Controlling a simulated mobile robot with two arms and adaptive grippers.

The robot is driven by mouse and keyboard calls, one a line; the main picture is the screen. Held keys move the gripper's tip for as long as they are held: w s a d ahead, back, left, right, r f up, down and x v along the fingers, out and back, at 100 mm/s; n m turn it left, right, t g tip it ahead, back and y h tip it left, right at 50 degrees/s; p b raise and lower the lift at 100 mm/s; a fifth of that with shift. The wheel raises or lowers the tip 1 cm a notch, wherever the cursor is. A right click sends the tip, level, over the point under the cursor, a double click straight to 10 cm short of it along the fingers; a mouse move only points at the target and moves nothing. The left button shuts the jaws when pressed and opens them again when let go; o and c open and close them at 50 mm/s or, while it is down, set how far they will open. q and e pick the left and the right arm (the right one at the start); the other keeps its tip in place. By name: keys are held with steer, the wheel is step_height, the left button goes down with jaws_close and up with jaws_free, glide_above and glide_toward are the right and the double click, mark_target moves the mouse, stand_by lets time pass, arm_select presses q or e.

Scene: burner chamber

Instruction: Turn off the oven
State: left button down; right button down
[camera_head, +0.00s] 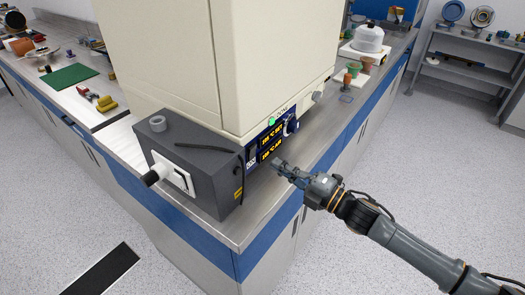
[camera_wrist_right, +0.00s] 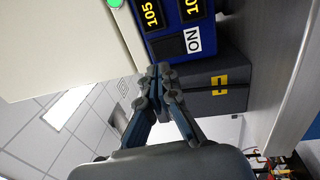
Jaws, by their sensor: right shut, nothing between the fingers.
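The oven (camera_head: 215,60) is a large cream box on the steel bench. Its blue control panel (camera_head: 280,134) faces right, with yellow-digit displays, a lit green lamp (camera_head: 271,122) and a dark switch (camera_head: 252,153) near a white label. My right gripper (camera_head: 277,165) is shut and empty, just in front of the panel's lower part. In the right wrist view the shut fingertips (camera_wrist_right: 163,72) overlap the lower edge of the blue panel (camera_wrist_right: 172,22), beside the white ON label (camera_wrist_right: 193,41). I cannot tell whether they touch it. My left gripper is not in view.
A dark grey box (camera_head: 200,175) with a white-plated knob stands against the oven's front left. The steel bench (camera_head: 315,140) is clear beside the panel. Clay pots (camera_head: 365,64) and a white dome-lidded device (camera_head: 367,40) stand farther back. Open floor lies to the right.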

mark_target(253, 150)
steer(key=p+x, duration=0.1)
steer(key=x, duration=0.3)
steer(key=shift+w+a+r, duration=0.15)
steer(key=shift+w+a, duration=0.05)
steer(key=shift+a, duration=0.05)
steer(key=shift+w+a, duration=0.4)
steer(key=shift+a, duration=0.1)
steer(key=shift+a, duration=0.1)
steer(key=shift+w, duration=0.1)
steer(key=shift+r, duration=0.1)
